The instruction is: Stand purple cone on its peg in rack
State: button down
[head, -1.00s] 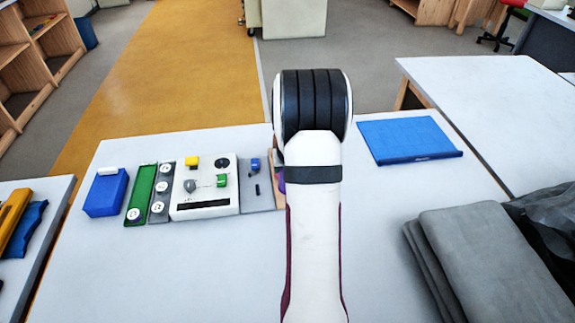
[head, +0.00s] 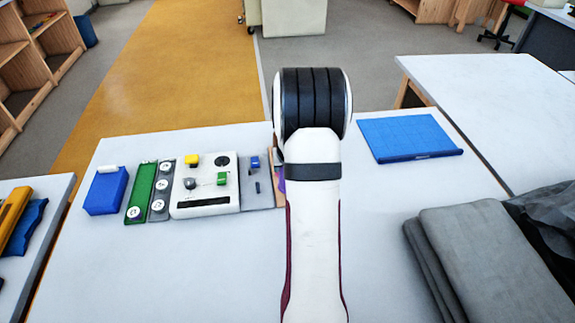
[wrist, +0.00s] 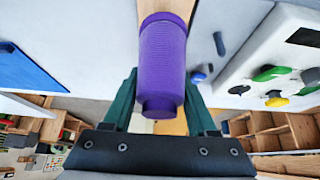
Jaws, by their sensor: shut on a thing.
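The purple cone (wrist: 163,60) is in the middle of the wrist view, between the dark green fingers of my gripper (wrist: 162,80), which is shut on it. Its narrow stub points towards the wrist camera. Its far end lies in front of a light wooden piece (wrist: 166,7), which may be part of the rack. I cannot tell whether they touch. In the head view my arm hides the gripper and most of this area. Only a sliver of purple and a strip of wood (head: 278,196) show left of the arm. No peg is visible.
Left of the arm are a grey plate (head: 258,197), a white box with coloured knobs (head: 205,200), a green strip (head: 141,192) and a blue box (head: 106,191). A blue tray (head: 408,138) lies at the back right. Folded grey cloth (head: 490,260) is at the right. The front table is clear.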

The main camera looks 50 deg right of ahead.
jog(key=shift+f, duration=1)
jog(key=shift+f, duration=0.1)
jog(key=shift+f, duration=0.6)
jog(key=shift+f, duration=0.1)
dwell(0.4)
jog(key=shift+c, duration=0.6)
grip_release()
jog(key=shift+o, duration=0.6)
